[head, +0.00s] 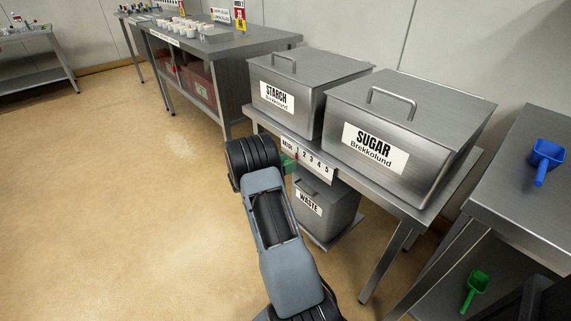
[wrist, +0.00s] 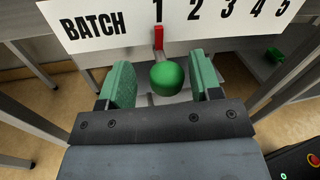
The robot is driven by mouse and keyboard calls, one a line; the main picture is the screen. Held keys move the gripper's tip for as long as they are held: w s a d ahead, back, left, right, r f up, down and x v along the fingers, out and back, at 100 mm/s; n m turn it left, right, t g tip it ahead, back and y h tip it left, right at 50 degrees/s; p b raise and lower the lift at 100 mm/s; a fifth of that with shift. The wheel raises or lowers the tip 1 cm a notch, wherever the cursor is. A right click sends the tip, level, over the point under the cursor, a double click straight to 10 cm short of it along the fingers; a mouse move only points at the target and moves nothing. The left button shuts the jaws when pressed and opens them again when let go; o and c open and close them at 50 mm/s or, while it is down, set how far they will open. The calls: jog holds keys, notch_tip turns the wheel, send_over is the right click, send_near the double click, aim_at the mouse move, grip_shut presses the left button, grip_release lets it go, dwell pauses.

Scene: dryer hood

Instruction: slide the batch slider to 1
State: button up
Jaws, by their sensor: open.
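The batch slider has a red pointer (wrist: 158,38) and a round green knob (wrist: 167,77). The white scale plate (wrist: 92,24) reads BATCH and 1 to 5. In the wrist view the pointer stands under the 1. My gripper (wrist: 162,80) is open, its green fingers on either side of the knob with gaps showing; I cannot tell if either touches it. In the head view my gripper (head: 288,161) is at the left part of the plate (head: 316,162), and my arm hides the knob.
The plate is on the front edge of a steel table bearing the starch bin (head: 300,92) and the sugar bin (head: 405,130). A waste bin (head: 325,207) stands below, close to my arm. A side table at right holds a blue scoop (head: 545,157). The floor at left is clear.

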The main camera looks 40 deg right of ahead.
jog(key=p+v, duration=0.2)
jog(key=v, duration=1.1)
jog(key=shift+a, duration=0.35)
jog(key=shift+w, duration=0.15)
